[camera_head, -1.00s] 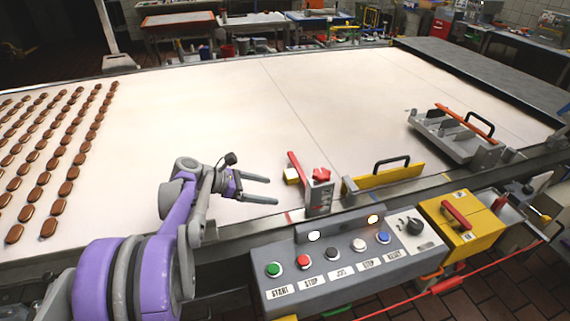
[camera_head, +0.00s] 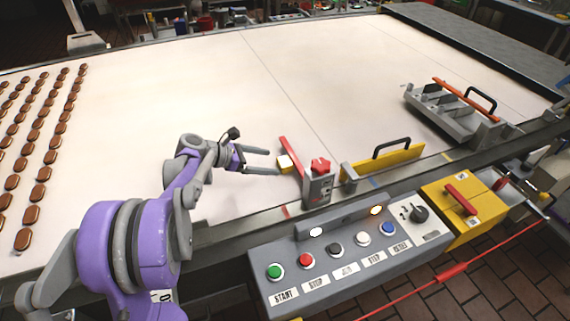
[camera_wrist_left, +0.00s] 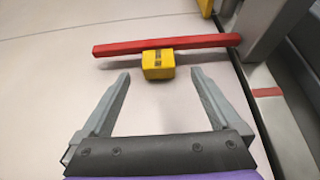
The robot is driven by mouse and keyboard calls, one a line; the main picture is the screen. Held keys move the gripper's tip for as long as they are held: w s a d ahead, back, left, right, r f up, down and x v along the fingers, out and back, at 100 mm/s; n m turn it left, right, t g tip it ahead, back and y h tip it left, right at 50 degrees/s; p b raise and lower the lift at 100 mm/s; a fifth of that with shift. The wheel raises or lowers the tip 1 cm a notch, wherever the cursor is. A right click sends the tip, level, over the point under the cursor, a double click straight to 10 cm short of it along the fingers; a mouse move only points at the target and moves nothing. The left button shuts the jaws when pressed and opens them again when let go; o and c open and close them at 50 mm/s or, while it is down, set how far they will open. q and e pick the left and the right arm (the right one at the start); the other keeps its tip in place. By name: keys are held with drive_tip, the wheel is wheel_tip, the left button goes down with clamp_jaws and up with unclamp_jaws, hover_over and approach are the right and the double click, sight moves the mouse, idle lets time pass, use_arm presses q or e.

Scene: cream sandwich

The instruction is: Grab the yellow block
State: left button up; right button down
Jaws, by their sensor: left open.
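The yellow block (camera_head: 285,161) lies on the white table surface against a red bar (camera_head: 291,156). In the left wrist view the yellow block (camera_wrist_left: 158,64) has a dark band on top and sits just beyond my fingertips, centred between their lines. My left gripper (camera_head: 272,161) is open and empty, its fingers pointing at the block from the left. In the wrist view my left gripper (camera_wrist_left: 159,73) shows both fingers spread wide, with a small gap before the block. My right gripper is not in view.
The red bar (camera_wrist_left: 165,45) runs behind the block to a grey post (camera_head: 318,187). A yellow plate with a black handle (camera_head: 385,160) stands farther right. A control panel (camera_head: 350,262) fills the front. Rows of brown biscuits (camera_head: 42,172) lie at left. The middle surface is clear.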

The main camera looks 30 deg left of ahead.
sight(283, 161)
use_arm(q)
drive_tip(key=x, duration=0.5)
drive_tip(key=shift+w+d+r, duration=0.1)
drive_tip(key=shift+w+r, duration=0.1)
drive_tip(key=shift+w, duration=0.1)
drive_tip(key=shift+r, duration=0.15)
clamp_jaws()
